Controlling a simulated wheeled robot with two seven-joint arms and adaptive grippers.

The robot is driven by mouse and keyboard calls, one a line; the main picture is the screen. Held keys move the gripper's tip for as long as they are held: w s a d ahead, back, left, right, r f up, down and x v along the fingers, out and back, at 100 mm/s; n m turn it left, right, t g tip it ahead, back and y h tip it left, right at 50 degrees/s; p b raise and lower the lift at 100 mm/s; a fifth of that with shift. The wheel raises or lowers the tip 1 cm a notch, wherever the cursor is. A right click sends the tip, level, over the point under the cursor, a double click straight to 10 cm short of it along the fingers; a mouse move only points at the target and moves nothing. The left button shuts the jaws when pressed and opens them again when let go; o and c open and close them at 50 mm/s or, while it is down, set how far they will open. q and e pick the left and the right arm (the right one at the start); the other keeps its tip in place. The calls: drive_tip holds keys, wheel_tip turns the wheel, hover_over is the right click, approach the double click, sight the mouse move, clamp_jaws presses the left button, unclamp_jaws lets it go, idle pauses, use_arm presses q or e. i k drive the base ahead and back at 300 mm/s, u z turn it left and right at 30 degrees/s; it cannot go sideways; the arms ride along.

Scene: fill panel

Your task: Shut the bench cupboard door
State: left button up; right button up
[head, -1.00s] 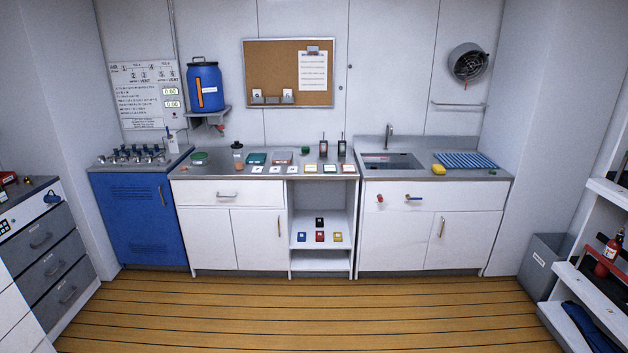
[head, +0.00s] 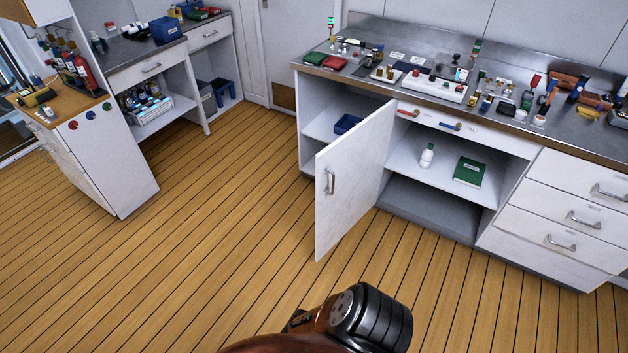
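The bench cupboard door (head: 352,185) is white and stands wide open in the head view. It juts out from the bench front over the floor, with its far edge at the bench. A metal handle (head: 330,182) sits near its free edge. Left of the door, the open cupboard shows a shelf with a blue tray (head: 348,123). Right of it is an open bay with a white bottle (head: 427,155) and a green book (head: 469,171). A dark, rounded part of my own arm shows at the bottom. Neither gripper can be made out.
The bench top (head: 385,82) is crowded with small devices and tools. Drawers (head: 575,218) close off the bench at the right. A white cabinet (head: 105,160) with a wooden top stands at the left. The plank floor (head: 220,230) between it and the door is clear.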

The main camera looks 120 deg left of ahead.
sight(348, 171)
drive_tip(key=u, duration=2.15)
